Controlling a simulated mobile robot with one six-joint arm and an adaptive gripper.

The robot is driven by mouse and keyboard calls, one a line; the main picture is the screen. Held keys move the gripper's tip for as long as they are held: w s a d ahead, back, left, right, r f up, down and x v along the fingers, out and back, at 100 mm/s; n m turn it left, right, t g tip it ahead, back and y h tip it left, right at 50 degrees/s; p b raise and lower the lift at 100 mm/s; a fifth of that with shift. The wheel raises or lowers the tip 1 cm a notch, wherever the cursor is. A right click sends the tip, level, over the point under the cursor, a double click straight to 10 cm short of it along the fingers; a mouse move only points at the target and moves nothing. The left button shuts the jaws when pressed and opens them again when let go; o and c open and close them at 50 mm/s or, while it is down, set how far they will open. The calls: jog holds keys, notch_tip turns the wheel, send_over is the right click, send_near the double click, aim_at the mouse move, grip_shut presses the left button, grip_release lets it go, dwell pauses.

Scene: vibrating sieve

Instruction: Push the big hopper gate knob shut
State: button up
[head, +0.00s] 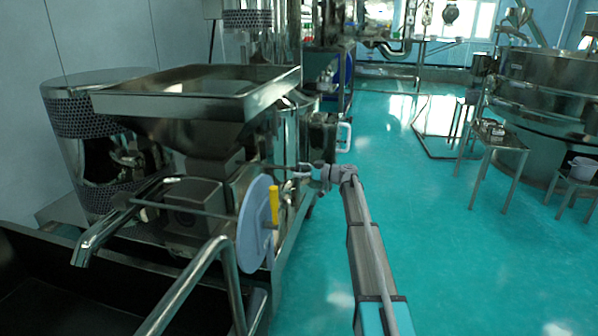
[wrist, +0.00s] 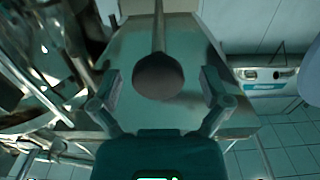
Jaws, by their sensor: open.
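The big hopper (head: 190,98) is a steel funnel with a wide rectangular rim, on the left in the head view. In the wrist view the gate knob (wrist: 158,77) is a dark round ball on the end of a thin rod (wrist: 158,28). It appears between the two spread fingers of my gripper (wrist: 160,85), with a visible gap on each side. In the head view my gripper (head: 303,172) is beside the machine, right of and below the hopper; the knob is too small to make out there. I cannot tell the knob's depth relative to the fingertips.
A pale disc (head: 254,235) with a yellow handle (head: 274,205) stands below and left of my gripper. A bent steel pipe (head: 215,262) rises in the foreground. Open green floor (head: 420,215) lies to the right, with a small steel table (head: 490,140) beyond.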

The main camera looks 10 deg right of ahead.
jog(key=v, duration=1.1)
jog(key=shift+d, duration=0.15)
jog(key=shift+s, duration=0.15)
jog(key=s+a+f+m+g+h+p, duration=0.1)
jog(key=s+a+f+m+g+h, duration=0.3)
jog(key=s+a, duration=0.5)
jog(key=s+a+f+m+g+h+p, duration=0.25)
jog(key=s+a+f, duration=0.45)
jog(key=s, duration=0.5)
jog(key=s+f+m+g+h+p, duration=0.2)
jog(key=s+m+h, duration=0.6)
jog(key=s, duration=1.4)
notch_tip(320, 180, up, 38)
jog(key=n+h+p, duration=0.1)
jog(key=n+p, duration=0.1)
jog(key=p, duration=3.5)
jog(key=shift+w+a+f+p, duration=0.2)
jog(key=shift+w+a+p, duration=0.1)
jog(key=shift+a+p, duration=0.1)
jog(key=shift+h, duration=0.25)
jog(key=shift+c, duration=0.2)
